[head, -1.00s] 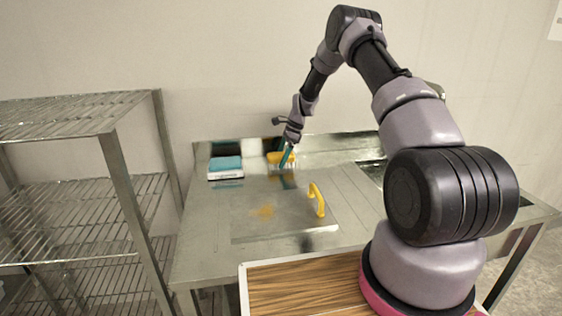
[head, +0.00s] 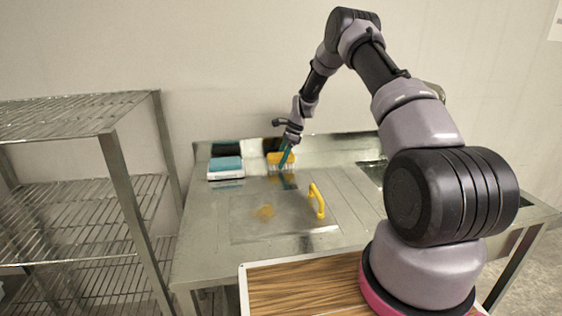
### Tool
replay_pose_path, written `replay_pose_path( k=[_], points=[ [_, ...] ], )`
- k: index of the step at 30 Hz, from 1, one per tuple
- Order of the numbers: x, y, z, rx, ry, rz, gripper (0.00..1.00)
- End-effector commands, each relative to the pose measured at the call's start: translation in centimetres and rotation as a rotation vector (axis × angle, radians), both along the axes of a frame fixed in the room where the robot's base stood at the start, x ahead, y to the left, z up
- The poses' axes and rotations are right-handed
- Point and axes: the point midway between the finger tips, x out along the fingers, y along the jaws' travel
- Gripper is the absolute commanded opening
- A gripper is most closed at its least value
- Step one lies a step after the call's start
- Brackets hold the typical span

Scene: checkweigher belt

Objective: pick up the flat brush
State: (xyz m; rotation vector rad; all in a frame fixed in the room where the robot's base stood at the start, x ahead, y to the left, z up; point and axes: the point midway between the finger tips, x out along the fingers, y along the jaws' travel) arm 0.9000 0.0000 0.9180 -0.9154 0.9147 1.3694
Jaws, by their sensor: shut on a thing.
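The flat brush (head: 274,158), a yellow block with pale bristles below, is at the back of the steel table, near the backsplash. My gripper (head: 285,160), with teal fingers, reaches down to its right part and is shut on it. The fingers cover part of the block. The bristles appear at or just above the table top; I cannot tell whether they touch it.
A blue-topped white block (head: 226,168) lies left of the brush. A yellow arched handle (head: 317,201) stands on a flat plate (head: 290,225) nearer me, with a yellow-brown smear (head: 264,211) to its left. A wire shelf rack (head: 85,190) stands left of the table.

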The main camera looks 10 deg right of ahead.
Motion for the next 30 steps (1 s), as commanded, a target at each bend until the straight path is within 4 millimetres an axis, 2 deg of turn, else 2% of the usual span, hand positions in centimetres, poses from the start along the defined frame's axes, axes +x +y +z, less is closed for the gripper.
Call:
replay_pose_path(
  k=[5,15,18,23,30],
  points=[
    [0.0,0.0,1.0,0.000,-0.001,0.001,0.08],
    [0.0,0.0,7.7,0.000,-0.003,0.001,0.08],
    [0.0,0.0,9.2,0.000,-0.001,0.001,0.08],
    [0.0,0.0,10.4,0.000,0.000,0.000,0.08],
    [0.0,0.0,10.5,0.000,0.000,0.000,0.08]
  ],
)
